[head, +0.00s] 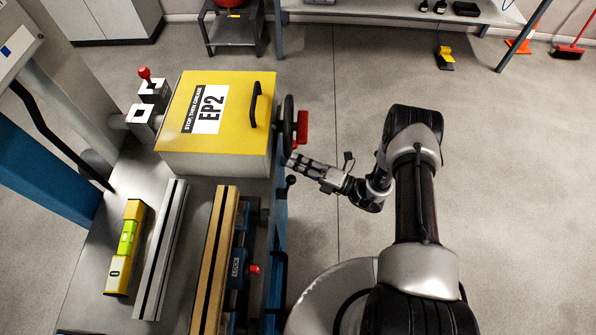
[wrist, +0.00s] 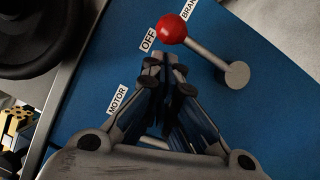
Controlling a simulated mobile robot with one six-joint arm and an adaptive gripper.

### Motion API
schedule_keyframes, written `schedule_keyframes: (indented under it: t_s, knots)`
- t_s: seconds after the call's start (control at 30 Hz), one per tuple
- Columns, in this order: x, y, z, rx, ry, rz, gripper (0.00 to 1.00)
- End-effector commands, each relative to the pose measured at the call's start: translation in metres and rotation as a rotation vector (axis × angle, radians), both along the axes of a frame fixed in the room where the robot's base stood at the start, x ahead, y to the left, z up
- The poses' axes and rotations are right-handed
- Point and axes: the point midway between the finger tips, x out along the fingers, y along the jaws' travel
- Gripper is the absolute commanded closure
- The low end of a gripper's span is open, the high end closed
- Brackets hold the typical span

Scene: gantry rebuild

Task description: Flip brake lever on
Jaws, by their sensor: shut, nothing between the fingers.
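The brake lever (wrist: 205,50) shows in the wrist view as a grey rod with a red ball end on a blue panel. It runs from a round grey pivot at its lower right up to the red ball at upper left, beside the OFF label (wrist: 149,40). A partly cut-off label reading BRA (wrist: 188,9) is above the ball. My gripper (wrist: 167,62) is shut and empty, its fingertips just below the ball in the picture. I cannot tell whether they touch it. In the head view my gripper (head: 291,160) is at the bench's right side; the lever is hidden there.
A MOTOR label (wrist: 118,100) is on the panel, left of my fingers. A dark handwheel (head: 289,122) with a red handle (head: 302,128) is just above my gripper in the head view, beside the yellow EP2 box (head: 240,105).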

Motion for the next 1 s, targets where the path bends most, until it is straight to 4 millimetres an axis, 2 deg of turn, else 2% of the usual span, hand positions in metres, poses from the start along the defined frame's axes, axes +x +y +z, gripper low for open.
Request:
schedule_keyframes:
  t_s: [0.47,1.0]
  knots:
    - [0.002,-0.0006,0.0015,0.0,0.005,0.0,1.0]
    - [0.001,-0.0008,0.0059,0.002,0.094,0.0,1.0]
